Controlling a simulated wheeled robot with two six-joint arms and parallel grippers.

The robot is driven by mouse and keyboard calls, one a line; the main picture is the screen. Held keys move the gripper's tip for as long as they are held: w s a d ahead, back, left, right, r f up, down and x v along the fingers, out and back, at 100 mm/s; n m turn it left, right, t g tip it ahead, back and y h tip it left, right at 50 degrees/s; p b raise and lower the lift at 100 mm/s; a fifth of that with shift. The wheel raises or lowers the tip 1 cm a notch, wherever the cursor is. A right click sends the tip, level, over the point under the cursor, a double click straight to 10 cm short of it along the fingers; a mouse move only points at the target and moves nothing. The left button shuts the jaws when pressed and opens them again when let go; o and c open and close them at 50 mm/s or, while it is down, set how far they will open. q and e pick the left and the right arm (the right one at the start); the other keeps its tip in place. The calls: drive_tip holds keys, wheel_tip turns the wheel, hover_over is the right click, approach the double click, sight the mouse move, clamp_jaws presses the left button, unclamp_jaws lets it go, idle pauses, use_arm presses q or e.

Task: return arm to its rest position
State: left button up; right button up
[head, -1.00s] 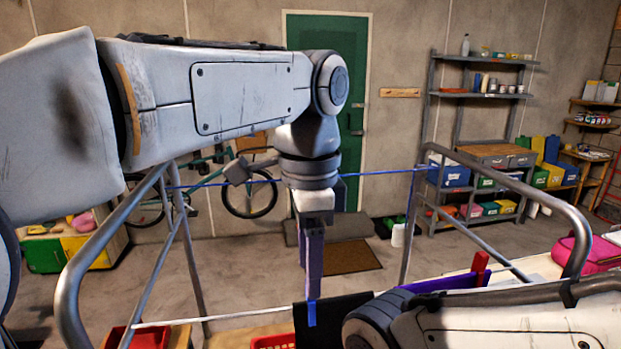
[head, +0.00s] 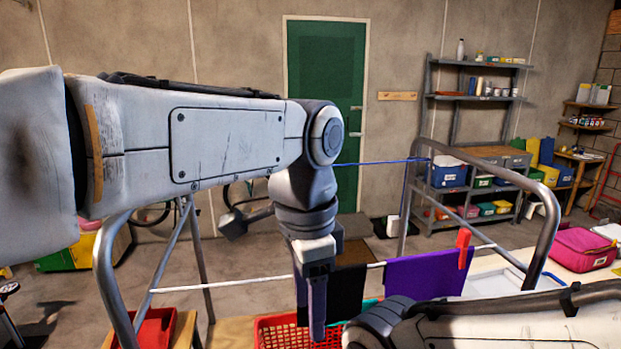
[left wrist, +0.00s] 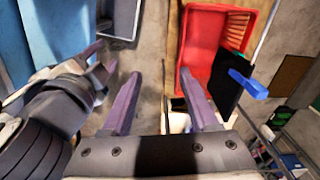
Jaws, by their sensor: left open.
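My left gripper (head: 312,322) points down in front of the black cloth (head: 350,290) on the rack's white line. In the left wrist view its two fingers (left wrist: 161,98) stand apart, with nothing between them. A blue peg (left wrist: 249,86) sits on the black cloth (left wrist: 229,92) in that view, to the right of the fingers; the gripper hides it in the head view. A purple cloth (head: 425,277) hangs to the right, with a red peg (head: 464,247) on it. My right arm crosses the lower right of the head view. Its gripper (left wrist: 98,58) shows small at left in the left wrist view.
The metal drying rack (head: 545,235) surrounds my left gripper with rails and lines. A red basket (head: 277,333) stands below, also in the left wrist view (left wrist: 190,60). A pink bag (head: 584,250) lies on the pale table at right. Shelves and a green door are farther back.

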use_arm(q)
drive_tip(key=s+a+f+n+b, duration=0.1)
drive_tip(key=s+f+n+b, duration=0.1)
drive_tip(key=f, duration=0.5)
drive_tip(key=s+a+f+n+b, duration=0.2)
drive_tip(key=s+f, duration=0.3)
drive_tip(key=f, duration=0.3)
drive_tip(key=s+a+f+n+b, duration=0.1)
drive_tip(key=s+f+n+b, duration=0.2)
drive_tip(key=f, duration=0.5)
drive_tip(key=shift+s+a+h, duration=0.3)
drive_tip(key=shift+s+h, duration=0.1)
drive_tip(key=shift+s, duration=0.3)
drive_tip(key=shift+f, duration=0.1)
